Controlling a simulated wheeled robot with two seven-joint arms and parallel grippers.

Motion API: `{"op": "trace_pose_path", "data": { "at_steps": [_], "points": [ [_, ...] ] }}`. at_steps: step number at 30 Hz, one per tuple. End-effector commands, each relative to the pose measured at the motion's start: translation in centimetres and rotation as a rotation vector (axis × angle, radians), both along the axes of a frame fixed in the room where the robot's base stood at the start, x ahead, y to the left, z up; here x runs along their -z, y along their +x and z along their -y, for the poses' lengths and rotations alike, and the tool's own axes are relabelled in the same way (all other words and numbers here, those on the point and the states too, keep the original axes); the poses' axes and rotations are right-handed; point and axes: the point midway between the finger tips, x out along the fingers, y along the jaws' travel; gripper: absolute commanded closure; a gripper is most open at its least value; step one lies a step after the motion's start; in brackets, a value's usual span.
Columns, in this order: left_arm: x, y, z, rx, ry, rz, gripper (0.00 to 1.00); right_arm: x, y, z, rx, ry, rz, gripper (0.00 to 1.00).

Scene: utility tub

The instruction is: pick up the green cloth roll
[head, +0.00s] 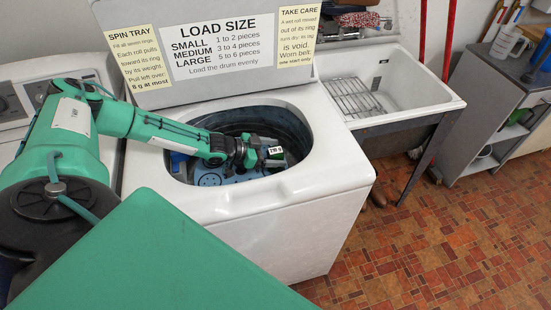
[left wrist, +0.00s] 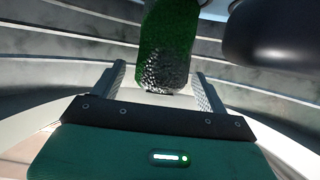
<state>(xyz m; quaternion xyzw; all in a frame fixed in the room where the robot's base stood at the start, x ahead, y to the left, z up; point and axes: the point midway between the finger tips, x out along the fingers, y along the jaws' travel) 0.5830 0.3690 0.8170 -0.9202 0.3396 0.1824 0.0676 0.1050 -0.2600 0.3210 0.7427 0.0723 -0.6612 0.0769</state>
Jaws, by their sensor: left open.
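The green cloth roll (left wrist: 165,50) stands out in the left wrist view, a dark green, rough-textured piece with a greyish lower end. My left gripper (left wrist: 163,88) is open, with one finger on each side of the roll's near end. I cannot tell whether either finger touches it. In the head view my left gripper (head: 263,155) reaches down into the washer tub (head: 262,112). The roll shows there only as a small green patch (head: 276,150) beside a white tag, mostly hidden by the gripper. My right gripper is not in view.
A blue perforated tray (head: 210,179) lies inside the tub, with a blue item (head: 179,161) at its left. The washer's white rim (head: 320,150) surrounds the opening. A raised lid with signs (head: 222,47) stands behind. A sink (head: 400,85) is at the right.

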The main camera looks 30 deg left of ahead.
Motion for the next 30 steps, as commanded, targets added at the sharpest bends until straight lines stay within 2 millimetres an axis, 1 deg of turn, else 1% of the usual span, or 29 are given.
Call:
{"op": "trace_pose_path", "data": {
  "at_steps": [1,6,15,17,21,24,30],
  "points": [
    [0.1,0.5,0.5,0.002,-0.001,0.0,0.24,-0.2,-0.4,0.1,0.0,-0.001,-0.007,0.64],
    [0.8,1.5,1.4,0.0,0.0,-0.001,0.24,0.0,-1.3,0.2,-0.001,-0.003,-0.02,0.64],
    [1.0,1.7,1.5,-0.001,0.0,-0.001,0.24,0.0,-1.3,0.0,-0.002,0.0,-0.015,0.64],
    [1.0,1.7,1.5,-0.001,0.0,-0.001,0.34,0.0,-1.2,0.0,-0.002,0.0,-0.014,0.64],
    [1.0,1.7,1.5,-0.001,0.0,-0.001,0.61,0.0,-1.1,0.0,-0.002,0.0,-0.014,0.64],
    [1.0,1.8,1.5,-0.001,0.0,0.0,0.78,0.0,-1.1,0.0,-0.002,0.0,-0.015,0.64],
    [0.9,1.7,1.5,-0.001,0.0,0.0,0.78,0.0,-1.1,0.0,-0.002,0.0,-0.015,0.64]
  ]
}}
